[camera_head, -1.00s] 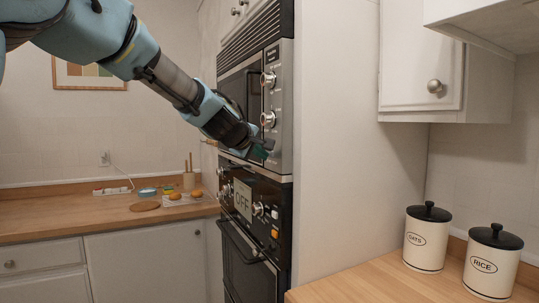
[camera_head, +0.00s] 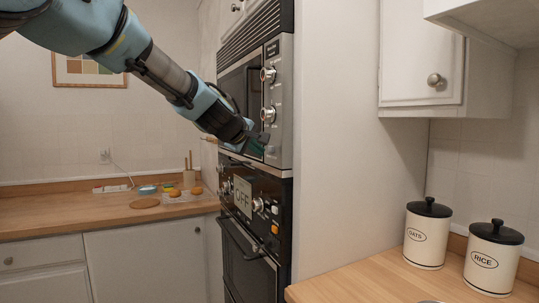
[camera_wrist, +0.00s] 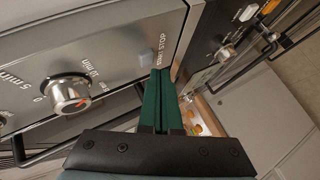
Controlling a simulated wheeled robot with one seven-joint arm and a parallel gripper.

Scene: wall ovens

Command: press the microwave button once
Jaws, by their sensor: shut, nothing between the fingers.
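The microwave (camera_head: 278,100) is the upper unit in the wall, with two round knobs on its steel panel. In the wrist view its panel (camera_wrist: 110,30) shows a small grey button (camera_wrist: 146,58) beside the START STOP label. My gripper (camera_head: 264,140) is at the lower part of the panel, below the lower knob (camera_head: 267,115). In the wrist view its green fingers (camera_wrist: 160,72) are together and empty, with the tips just beside the button's lower right edge. I cannot tell whether they touch the panel. The button is not covered in the wrist view.
A black oven (camera_head: 250,205) with an OFF display sits below the microwave. A knob (camera_wrist: 68,95) stands out left of my fingers. A counter (camera_head: 385,285) with OATS and RICE canisters is at right. Another counter (camera_head: 60,218) with small items is at left.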

